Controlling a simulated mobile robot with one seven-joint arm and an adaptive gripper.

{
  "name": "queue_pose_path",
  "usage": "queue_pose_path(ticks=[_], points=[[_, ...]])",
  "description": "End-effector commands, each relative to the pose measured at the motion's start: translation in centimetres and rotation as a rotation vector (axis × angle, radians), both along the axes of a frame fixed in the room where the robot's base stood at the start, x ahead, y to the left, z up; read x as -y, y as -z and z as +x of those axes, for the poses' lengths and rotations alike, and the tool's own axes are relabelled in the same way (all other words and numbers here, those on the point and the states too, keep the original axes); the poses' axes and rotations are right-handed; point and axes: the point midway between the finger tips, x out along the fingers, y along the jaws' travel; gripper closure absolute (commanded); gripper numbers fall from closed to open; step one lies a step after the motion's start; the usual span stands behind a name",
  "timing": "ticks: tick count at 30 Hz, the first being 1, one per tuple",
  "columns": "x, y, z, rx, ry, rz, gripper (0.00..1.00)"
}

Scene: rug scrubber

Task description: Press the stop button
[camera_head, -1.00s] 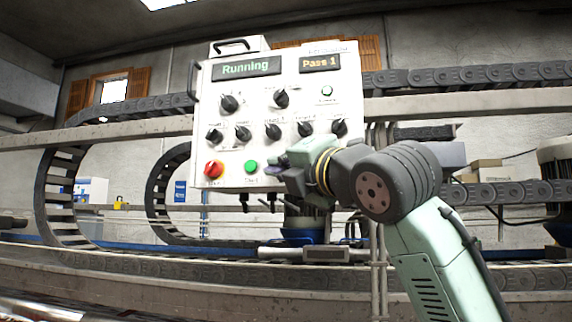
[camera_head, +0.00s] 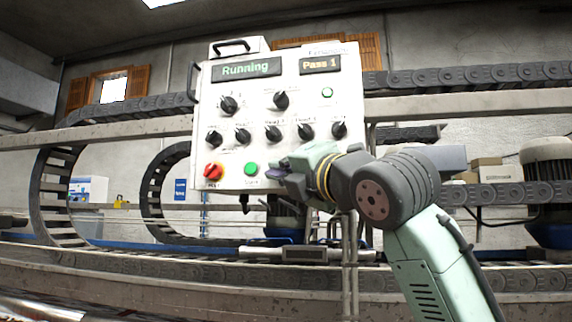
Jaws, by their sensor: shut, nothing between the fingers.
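The stop button (camera_head: 213,171) is the red round knob at the lower left of the white control panel (camera_head: 280,203). A little yellow shows around it. The green start button (camera_head: 251,168) is to its right. My gripper (camera_head: 270,171) is shut and empty, just right of the green button in the picture and in front of the panel's lower edge. It points left and is apart from the red button. Whether its tip touches the panel cannot be told. The left display (camera_head: 246,68) reads "Running" and the right one (camera_head: 320,64) reads "Pass 1".
Several black knobs (camera_head: 273,133) stick out from the panel above the buttons. A black handle (camera_head: 193,81) stands at its left edge. Dark cable chains (camera_head: 165,190) and long rails (camera_head: 120,265) run behind and below the panel.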

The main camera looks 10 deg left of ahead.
Motion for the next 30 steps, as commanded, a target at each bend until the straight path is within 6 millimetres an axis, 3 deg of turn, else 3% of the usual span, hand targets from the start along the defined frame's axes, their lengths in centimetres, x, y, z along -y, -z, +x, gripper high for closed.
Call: queue_pose_path(ticks=[30], points=[[0.02, 0.02, 0.85, 0.0, 0.001, 0.001, 1.0]])
